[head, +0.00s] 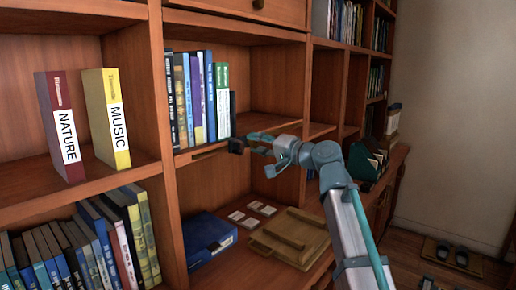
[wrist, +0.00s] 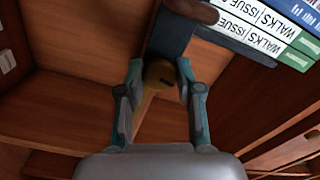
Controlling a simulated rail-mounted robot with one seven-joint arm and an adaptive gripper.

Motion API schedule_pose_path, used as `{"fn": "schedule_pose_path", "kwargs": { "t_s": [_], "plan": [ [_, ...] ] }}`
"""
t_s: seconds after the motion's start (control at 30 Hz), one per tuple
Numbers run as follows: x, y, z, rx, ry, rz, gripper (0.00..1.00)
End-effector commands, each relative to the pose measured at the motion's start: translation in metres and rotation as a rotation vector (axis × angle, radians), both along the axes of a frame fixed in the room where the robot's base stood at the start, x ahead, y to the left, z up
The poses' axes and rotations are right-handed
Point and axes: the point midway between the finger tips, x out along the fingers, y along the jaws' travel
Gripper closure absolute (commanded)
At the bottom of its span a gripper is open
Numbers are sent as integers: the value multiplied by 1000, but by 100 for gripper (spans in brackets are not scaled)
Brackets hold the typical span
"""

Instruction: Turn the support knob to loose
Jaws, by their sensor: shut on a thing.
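The support knob (wrist: 159,74) is a small round brownish-yellow knob with a dark mark on its face. In the wrist view it sits between the two teal-and-grey fingers of my gripper (wrist: 160,95), which is shut on it. A dark block (wrist: 172,34) stands just behind the knob, against the books. In the head view my gripper (head: 254,142) is at the front edge of the middle shelf, right of the standing books, and a dark piece (head: 236,146) shows at its tips. The knob itself is hidden there, and I cannot read its setting.
Books (head: 205,95) stand upright on the shelf beside my gripper. Below are a blue box (head: 208,238), a wooden tray (head: 290,240) and small cards (head: 262,208). Shelf uprights and edges are close on both sides. The shelf right of the books is clear.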

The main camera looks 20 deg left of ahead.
Motion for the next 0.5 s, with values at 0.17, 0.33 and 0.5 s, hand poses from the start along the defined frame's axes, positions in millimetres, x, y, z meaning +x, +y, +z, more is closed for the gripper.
{"fn": "schedule_pose_path", "kwargs": {
  "t_s": [0.17, 0.33, 0.5],
  "plan": [
    [0, 0, 0, -4, -8, 1, 100],
    [0, 0, 0, -4, -7, 0, 100],
    [0, 0, 0, -2, -7, 0, 52]
  ]
}}
